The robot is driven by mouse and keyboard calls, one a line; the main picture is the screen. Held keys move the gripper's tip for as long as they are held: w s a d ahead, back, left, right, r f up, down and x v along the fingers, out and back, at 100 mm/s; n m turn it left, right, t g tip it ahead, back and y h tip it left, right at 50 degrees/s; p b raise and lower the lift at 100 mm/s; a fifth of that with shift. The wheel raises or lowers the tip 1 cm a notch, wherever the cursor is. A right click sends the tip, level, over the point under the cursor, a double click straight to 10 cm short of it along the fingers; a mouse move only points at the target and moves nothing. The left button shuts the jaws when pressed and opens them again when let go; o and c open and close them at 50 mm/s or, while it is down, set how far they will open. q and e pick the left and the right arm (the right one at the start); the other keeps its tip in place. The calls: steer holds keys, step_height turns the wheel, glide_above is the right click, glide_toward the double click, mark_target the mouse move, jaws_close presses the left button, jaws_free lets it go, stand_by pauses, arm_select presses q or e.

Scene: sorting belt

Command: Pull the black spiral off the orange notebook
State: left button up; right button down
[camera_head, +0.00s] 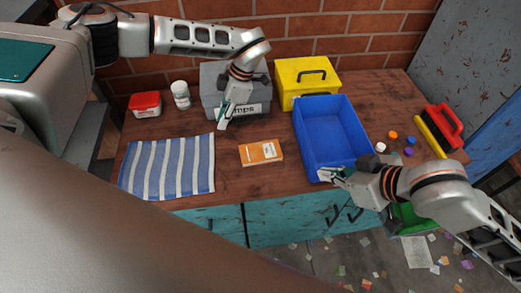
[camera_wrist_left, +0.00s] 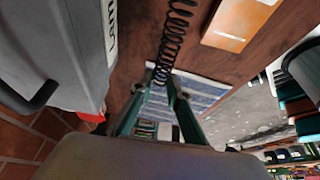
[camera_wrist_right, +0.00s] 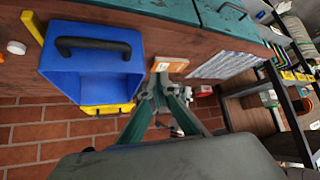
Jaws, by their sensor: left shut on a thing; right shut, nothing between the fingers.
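The orange notebook (camera_head: 261,152) lies flat on the wooden worktop, between the striped cloth and the blue bin. It also shows in the left wrist view (camera_wrist_left: 238,22) and the right wrist view (camera_wrist_right: 171,64). My left gripper (camera_head: 222,124) is up and left of the notebook, in front of the grey box. In the left wrist view its fingers (camera_wrist_left: 160,80) are shut on the black spiral (camera_wrist_left: 176,32), which hangs apart from the notebook. The spiral is too small to make out in the head view. My right gripper (camera_head: 325,174) is shut and empty by the blue bin's front edge.
A blue bin (camera_head: 334,148) stands right of the notebook. A grey box (camera_head: 213,82) and a yellow box (camera_head: 305,75) stand along the brick wall. A blue-and-white striped cloth (camera_head: 168,167) lies at left.

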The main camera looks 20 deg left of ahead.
arm_select(q)
steer(key=shift+w+a+r, duration=0.1)
steer(key=shift+r, duration=0.2)
steer(key=shift+w+a+r+p, duration=0.1)
steer(key=shift+w+a+r, duration=0.2)
steer(key=shift+r, duration=0.4)
steer(key=shift+w+a+r+p, duration=0.15)
steer(key=shift+w+r, duration=0.25)
steer(key=shift+r, duration=0.3)
steer(key=shift+w+a+r+p, duration=0.1)
steer(key=shift+w+a+r, duration=0.2)
steer(key=shift+r, duration=0.4)
steer(key=s+d+r, duration=0.1)
steer(key=s+d, duration=0.8)
steer(key=s, duration=0.5)
steer(key=shift+s+r, duration=0.25)
steer(key=shift+r, duration=0.1)
steer(key=shift+a, duration=0.1)
